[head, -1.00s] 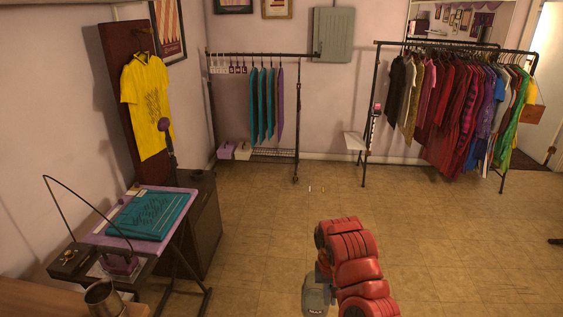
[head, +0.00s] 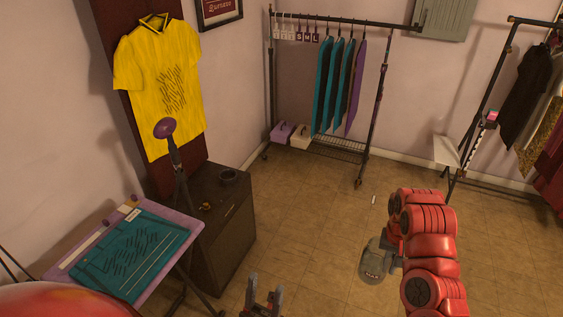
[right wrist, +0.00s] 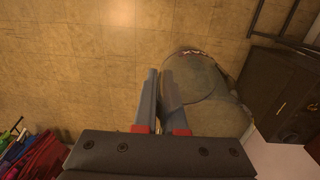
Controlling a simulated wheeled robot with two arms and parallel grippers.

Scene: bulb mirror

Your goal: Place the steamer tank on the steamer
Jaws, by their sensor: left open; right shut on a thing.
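The steamer tank (head: 372,264) is a grey, see-through container with a dark marking. My right gripper (head: 393,243) is shut on it and holds it over the floor, clear of the furniture. In the right wrist view the tank (right wrist: 205,85) shows just right of the fingers (right wrist: 160,90). The steamer's purple head (head: 165,128) stands on a dark pole (head: 178,165) in front of the yellow shirt. A dark ring-shaped part (head: 228,177) is on top of the dark cabinet (head: 224,225); I cannot tell whether it belongs to the steamer. My left gripper (head: 263,292) is open and empty at the bottom edge.
A yellow shirt (head: 160,85) hangs on the wall panel. Clothes racks (head: 375,110) stand at the back. The tiled floor (head: 315,230) between cabinet and tank is clear.

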